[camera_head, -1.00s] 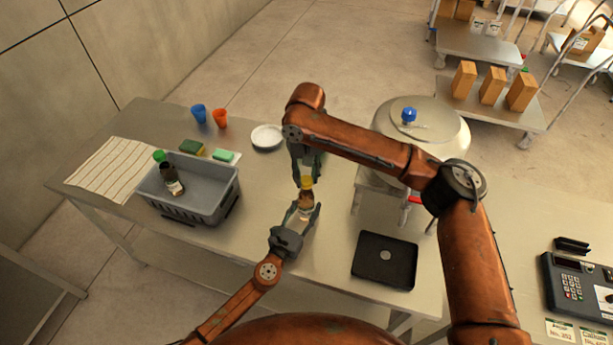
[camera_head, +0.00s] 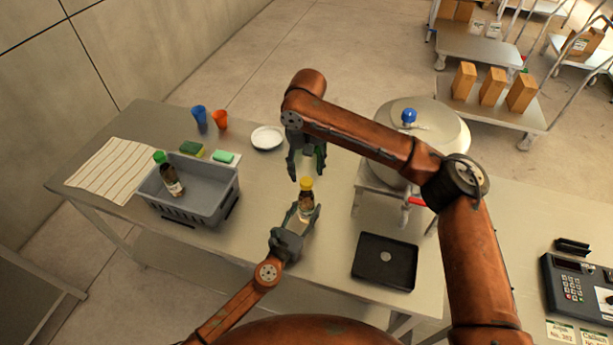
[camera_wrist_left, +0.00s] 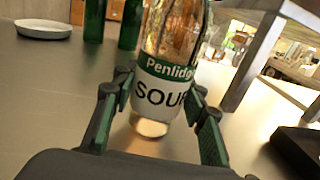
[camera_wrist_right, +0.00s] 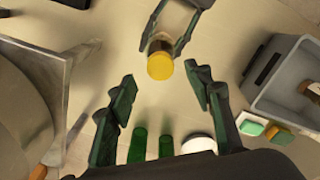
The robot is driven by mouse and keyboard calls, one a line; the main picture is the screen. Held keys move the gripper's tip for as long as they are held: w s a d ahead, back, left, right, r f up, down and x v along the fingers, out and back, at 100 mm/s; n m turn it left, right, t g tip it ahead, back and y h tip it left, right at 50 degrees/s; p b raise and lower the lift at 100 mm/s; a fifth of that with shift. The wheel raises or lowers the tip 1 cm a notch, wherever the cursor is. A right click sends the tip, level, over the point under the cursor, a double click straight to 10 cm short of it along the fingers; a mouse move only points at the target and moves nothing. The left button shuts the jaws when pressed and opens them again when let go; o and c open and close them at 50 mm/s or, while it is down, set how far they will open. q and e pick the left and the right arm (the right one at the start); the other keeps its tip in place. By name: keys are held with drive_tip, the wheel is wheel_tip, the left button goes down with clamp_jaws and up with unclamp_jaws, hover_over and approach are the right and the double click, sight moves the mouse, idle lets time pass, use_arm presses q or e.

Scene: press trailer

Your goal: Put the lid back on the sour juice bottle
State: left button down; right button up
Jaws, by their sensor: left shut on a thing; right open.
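The sour juice bottle (camera_head: 306,203) stands upright in my left gripper (camera_head: 302,218), over the middle of the table. In the left wrist view its white label reads "SOUR" (camera_wrist_left: 160,96), between the two fingers. The yellow lid (camera_head: 306,183) sits on top of the bottle neck. In the right wrist view the lid (camera_wrist_right: 160,66) looks level and centred; how tightly it sits cannot be told. My right gripper (camera_head: 306,172) is open and empty, just above and behind the lid, apart from it.
A grey bin (camera_head: 205,205) with a green-capped bottle (camera_head: 172,182) stands at left. A white plate (camera_head: 267,138) and two green glass-like things (camera_wrist_right: 138,146) are behind the right gripper. A black tray (camera_head: 385,261) lies at right, near a large pot (camera_head: 430,125).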

wheel_tip(320, 180, up, 8)
drive_tip(key=shift+r, duration=0.15)
use_arm(q)
drive_tip(key=c, duration=1.1)
unclamp_jaws()
drive_tip(key=shift+s, duration=0.1)
drive_tip(key=v, duration=1.2)
